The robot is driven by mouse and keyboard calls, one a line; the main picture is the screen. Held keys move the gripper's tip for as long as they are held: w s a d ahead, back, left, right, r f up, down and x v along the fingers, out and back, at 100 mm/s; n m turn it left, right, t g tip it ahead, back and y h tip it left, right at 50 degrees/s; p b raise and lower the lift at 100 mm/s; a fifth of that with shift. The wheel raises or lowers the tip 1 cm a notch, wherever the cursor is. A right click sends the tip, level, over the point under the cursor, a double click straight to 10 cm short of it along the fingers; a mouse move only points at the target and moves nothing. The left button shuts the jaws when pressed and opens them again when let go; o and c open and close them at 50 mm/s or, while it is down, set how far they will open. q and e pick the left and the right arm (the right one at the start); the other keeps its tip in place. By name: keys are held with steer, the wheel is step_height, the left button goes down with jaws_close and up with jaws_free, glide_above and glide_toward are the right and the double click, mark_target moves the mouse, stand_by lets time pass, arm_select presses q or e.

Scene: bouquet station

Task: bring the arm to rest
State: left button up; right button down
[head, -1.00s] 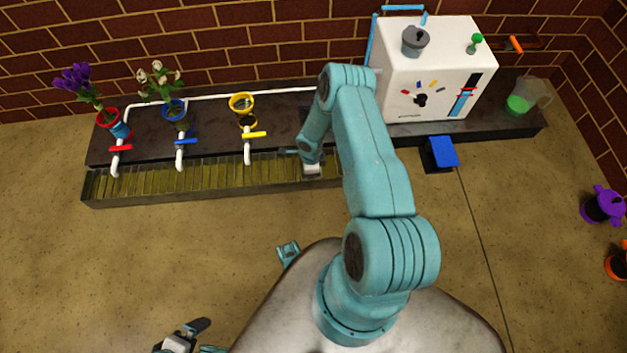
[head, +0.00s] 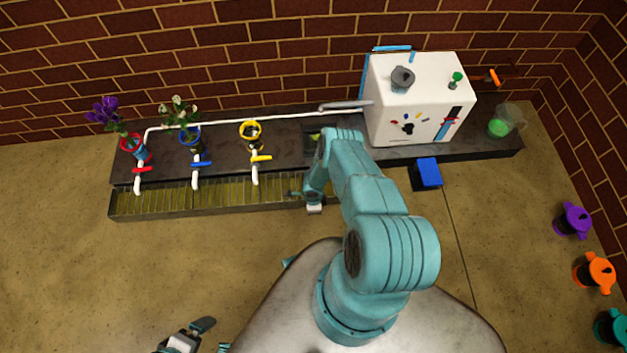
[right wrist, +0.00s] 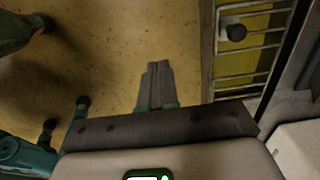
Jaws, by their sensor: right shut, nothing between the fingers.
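My right arm rises from my base and bends forward in the head view. Its gripper (head: 297,193) is near the right end of the slatted trough, pointing left and partly hidden by my wrist. In the right wrist view the two grey fingers (right wrist: 157,84) are together with nothing between them, and tan floor shows beyond them. My left gripper (head: 196,332) is at the bottom left edge of the head view, partly cut off, over the floor; its opening is unclear.
A slatted trough (head: 209,201) fronts the dark counter (head: 290,154). Red (head: 142,169), blue (head: 201,164) and yellow (head: 261,157) valves stand there. A white machine (head: 420,103) and blue block (head: 427,173) are right. Purple (head: 572,221), orange (head: 595,272) and teal (head: 612,327) pitchers stand far right.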

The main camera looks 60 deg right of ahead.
arm_select(q)
steer(key=shift+r+p, duration=0.65)
steer(key=shift+r, duration=0.5)
arm_select(e)
steer(key=shift+s+a+r, duration=0.2)
steer(key=shift+s+a, duration=0.2)
steer(key=shift+a, duration=0.1)
